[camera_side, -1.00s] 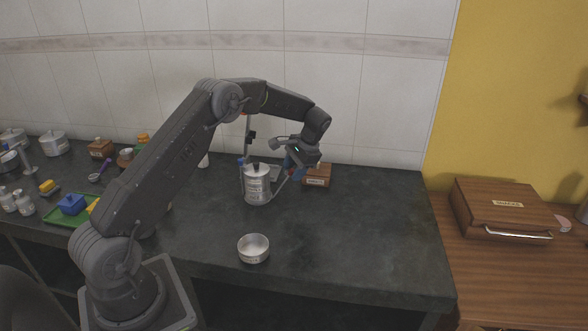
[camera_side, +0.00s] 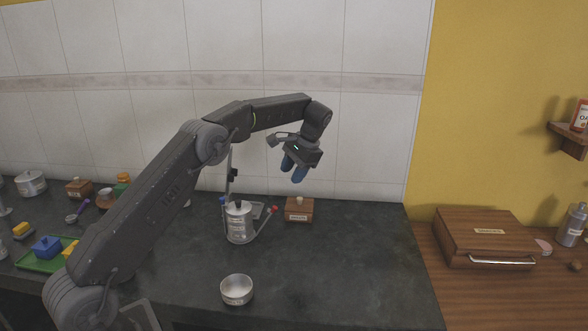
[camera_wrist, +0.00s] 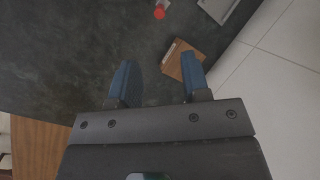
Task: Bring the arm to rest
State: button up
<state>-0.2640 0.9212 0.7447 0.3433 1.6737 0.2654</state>
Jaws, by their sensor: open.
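My gripper (camera_side: 293,168) is open and empty, raised above the back of the dark counter near the tiled wall. Its two blue fingers stand apart in the wrist view (camera_wrist: 160,82). Below and to its left, a steel canister (camera_side: 238,224) stands upright on the counter with its lid on, in a holder with angled arms, one tipped red (camera_side: 273,210). The gripper is clear of the canister. Most of my arm is extended across the left half of the side view.
A small labelled wooden box (camera_side: 299,210) sits below the gripper; it also shows in the wrist view (camera_wrist: 176,60). A steel bowl (camera_side: 237,291) stands at the front. A green tray (camera_side: 38,262) is at left. A wooden case (camera_side: 484,238) lies right. The counter's right part is clear.

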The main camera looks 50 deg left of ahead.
jog(key=shift+w+d+r, duration=0.15)
jog(key=shift+r, duration=0.3)
jog(key=s+d+r+t+h, duration=0.1)
jog(key=s+d+r+t, duration=0.4)
jog(key=s+d+r, duration=0.75)
jog(key=s+d+f+t+h, duration=0.1)
jog(key=s+d, duration=0.3)
jog(key=s, duration=0.6)
jog(key=s+d+f+t+h, duration=0.1)
jog(key=s+d+f+t, duration=0.1)
jog(key=s, duration=0.9)
notch_tip(320, 180, down, 3)
jog(key=shift+d+r+t, duration=0.2)
jog(key=shift+d+t, duration=0.2)
jog(key=shift+d, duration=0.5)
